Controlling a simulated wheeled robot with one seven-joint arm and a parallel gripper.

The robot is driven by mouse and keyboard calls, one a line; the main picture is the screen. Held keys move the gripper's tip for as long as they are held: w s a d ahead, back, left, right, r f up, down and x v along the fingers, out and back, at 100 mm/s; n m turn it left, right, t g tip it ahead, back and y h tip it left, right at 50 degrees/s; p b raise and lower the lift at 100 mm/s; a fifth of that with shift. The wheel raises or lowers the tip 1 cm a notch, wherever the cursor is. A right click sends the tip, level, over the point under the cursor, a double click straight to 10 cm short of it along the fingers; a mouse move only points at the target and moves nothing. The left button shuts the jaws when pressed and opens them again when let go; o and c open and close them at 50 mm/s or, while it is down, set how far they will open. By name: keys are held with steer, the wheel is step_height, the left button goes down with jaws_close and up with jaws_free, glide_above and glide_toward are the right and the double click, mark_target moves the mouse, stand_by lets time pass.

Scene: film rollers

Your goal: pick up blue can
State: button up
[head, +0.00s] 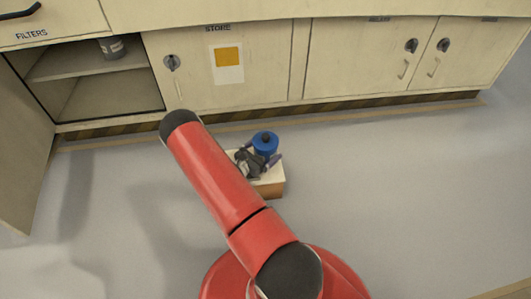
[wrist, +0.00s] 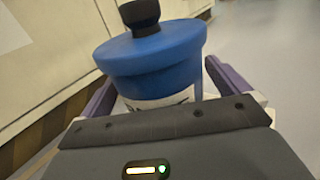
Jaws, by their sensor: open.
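The blue can (head: 265,142) has a black knob on top and stands on a small box with a white top (head: 270,182) on the floor. In the wrist view the blue can (wrist: 155,50) shows its blue lid, black cap and a pale body with dark print. My gripper (head: 262,163) is open at the can, with its purple fingers on either side of it. The fingers also show left and right of the can in the wrist view (wrist: 160,92). The lower part of the can is hidden behind my gripper's body. I cannot tell whether the fingers touch it.
Cream cabinets (head: 350,60) line the back. At the left one is open, its door (head: 25,155) swung out over the floor, with a grey can (head: 111,48) on its shelf (head: 80,64). The floor (head: 400,190) at the right is clear.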

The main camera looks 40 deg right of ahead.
steer(key=shift+d, duration=0.15)
steer(key=c, duration=1.1)
steer(key=shift+r, duration=0.15)
steer(key=shift+r+p, duration=3.8)
steer(key=shift+r, duration=8.65)
steer(key=shift+f, duration=0.1)
